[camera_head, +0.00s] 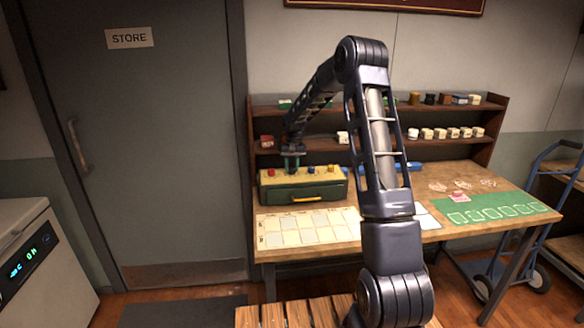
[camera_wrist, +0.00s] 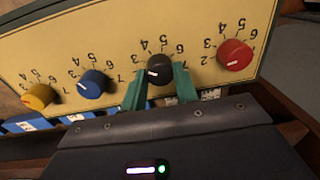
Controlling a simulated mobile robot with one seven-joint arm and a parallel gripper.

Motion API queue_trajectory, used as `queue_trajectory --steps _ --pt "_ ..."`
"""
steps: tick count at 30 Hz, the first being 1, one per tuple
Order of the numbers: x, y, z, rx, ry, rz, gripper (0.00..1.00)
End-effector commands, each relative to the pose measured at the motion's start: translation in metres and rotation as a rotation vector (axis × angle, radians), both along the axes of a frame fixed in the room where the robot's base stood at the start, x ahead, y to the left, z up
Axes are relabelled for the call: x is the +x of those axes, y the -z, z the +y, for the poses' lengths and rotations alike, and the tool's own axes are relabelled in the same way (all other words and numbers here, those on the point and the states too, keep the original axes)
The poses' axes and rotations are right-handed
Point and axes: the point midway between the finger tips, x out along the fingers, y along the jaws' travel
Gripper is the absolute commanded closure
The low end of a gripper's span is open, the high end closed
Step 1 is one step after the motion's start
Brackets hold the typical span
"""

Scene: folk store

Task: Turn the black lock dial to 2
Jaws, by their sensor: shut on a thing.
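The black lock dial (camera_wrist: 159,66) is in the middle of the wrist view, on a cream panel. My gripper (camera_wrist: 161,76) is shut on it, one green finger at each side. The dial's white mark points left and slightly down in the picture, towards the left finger. Numbers 3 to 6 show around the dial. The fingers cover part of the scale, so I cannot tell exactly which number the mark meets. In the head view my gripper (camera_head: 292,163) is on top of the green lock box (camera_head: 325,192) and hides the black dial.
A red dial (camera_wrist: 235,55) is right of the black one; blue (camera_wrist: 92,83) and yellow (camera_wrist: 39,96) dials are to its left. The box stands on a wooden table (camera_head: 470,230). A card with pale squares (camera_head: 290,238) lies before it, and shelves (camera_head: 470,147) stand behind.

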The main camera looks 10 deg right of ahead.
Motion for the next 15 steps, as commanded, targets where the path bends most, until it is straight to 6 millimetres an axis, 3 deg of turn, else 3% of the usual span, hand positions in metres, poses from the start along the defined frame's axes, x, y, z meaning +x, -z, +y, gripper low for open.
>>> queue_trajectory --steps 15 --pt "0.0013 -0.0012 0.0012 0.001 -0.443 -0.002 0.93"
